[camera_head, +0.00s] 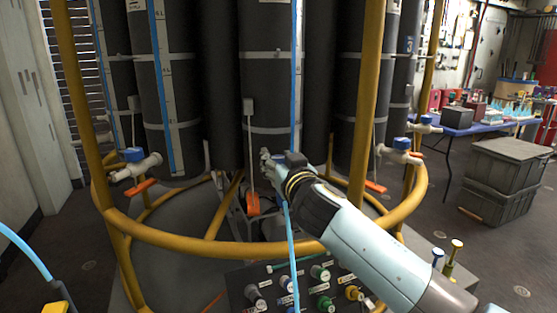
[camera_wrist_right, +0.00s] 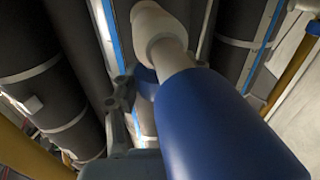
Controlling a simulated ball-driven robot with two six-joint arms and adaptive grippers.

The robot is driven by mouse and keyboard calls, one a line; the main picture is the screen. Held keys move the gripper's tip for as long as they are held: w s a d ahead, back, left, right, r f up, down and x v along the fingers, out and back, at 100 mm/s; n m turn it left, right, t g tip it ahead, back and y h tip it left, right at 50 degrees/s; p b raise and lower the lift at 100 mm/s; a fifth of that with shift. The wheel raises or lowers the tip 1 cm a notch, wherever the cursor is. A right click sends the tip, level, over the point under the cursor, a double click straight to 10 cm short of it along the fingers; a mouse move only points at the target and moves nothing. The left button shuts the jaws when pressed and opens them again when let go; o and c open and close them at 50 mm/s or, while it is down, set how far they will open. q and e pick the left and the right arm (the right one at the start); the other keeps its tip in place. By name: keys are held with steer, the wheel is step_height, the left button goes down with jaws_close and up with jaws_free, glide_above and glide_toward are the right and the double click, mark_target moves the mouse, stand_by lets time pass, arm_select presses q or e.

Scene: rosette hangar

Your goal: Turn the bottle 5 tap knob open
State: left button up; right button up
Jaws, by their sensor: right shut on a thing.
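My right gripper (camera_head: 266,159) reaches in over the yellow ring rail to the front of the dark central bottle (camera_head: 268,95). It is shut on a tap knob, which the hand hides in the head view. In the right wrist view a large blue knob (camera_wrist_right: 222,125) fills the lower right, with a white tap body (camera_wrist_right: 160,25) beyond it. Grey gripper parts (camera_wrist_right: 122,115) show just left of the knob, and part of the grip is hidden behind it. An orange handle (camera_head: 252,204) hangs below the hand. No bottle number 5 is readable. My left gripper is not in view.
Yellow rails (camera_head: 190,238) circle the bottles. Other blue-and-white taps stand at the left (camera_head: 135,165) and right (camera_head: 401,152). A panel of knobs (camera_head: 300,287) is below my right arm. Grey crates (camera_head: 505,175) and a blue-topped table (camera_head: 465,127) stand at the right.

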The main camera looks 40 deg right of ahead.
steer(key=c, duration=0.4)
